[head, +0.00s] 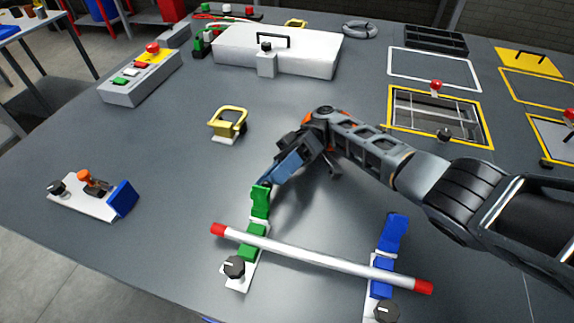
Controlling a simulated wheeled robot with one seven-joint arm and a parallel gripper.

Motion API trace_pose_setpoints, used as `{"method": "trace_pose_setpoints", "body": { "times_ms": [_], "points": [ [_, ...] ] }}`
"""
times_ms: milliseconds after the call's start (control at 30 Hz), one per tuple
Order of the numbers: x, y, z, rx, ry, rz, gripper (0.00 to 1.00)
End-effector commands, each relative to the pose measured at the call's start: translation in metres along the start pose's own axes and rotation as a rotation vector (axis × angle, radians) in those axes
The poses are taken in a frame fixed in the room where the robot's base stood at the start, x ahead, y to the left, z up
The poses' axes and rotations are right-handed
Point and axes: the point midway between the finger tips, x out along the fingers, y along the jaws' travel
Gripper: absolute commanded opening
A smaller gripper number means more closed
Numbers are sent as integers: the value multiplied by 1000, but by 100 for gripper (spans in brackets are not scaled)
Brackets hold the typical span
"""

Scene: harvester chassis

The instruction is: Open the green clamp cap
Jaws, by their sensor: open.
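The green clamp (251,242) stands on a white base with a black knob (233,267) at its near end. Its green cap (261,200) is the upper green part, at the far end of the base. A white bar with red ends (315,260) lies across the green clamp and the blue clamp (384,276). My gripper (270,180) is at the far side of the green cap, close to it. Its fingertips are small and partly hidden by the gripper body, so I cannot tell whether they touch the cap.
A yellow handle (228,122) stands to the left of my arm. A white panel with a lever (95,196) and a blue block lies at the left. A grey button box (141,77) and a white case (277,50) are farther back.

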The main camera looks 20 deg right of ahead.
Motion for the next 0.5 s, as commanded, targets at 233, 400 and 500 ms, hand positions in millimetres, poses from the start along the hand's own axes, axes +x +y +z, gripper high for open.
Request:
{"method": "trace_pose_setpoints", "body": {
  "times_ms": [233,400,500],
  "points": [
    [-37,4,4,-2,0,7,50],
    [-52,3,3,-3,1,5,50],
    [-59,2,3,-2,1,4,50]
  ]
}}
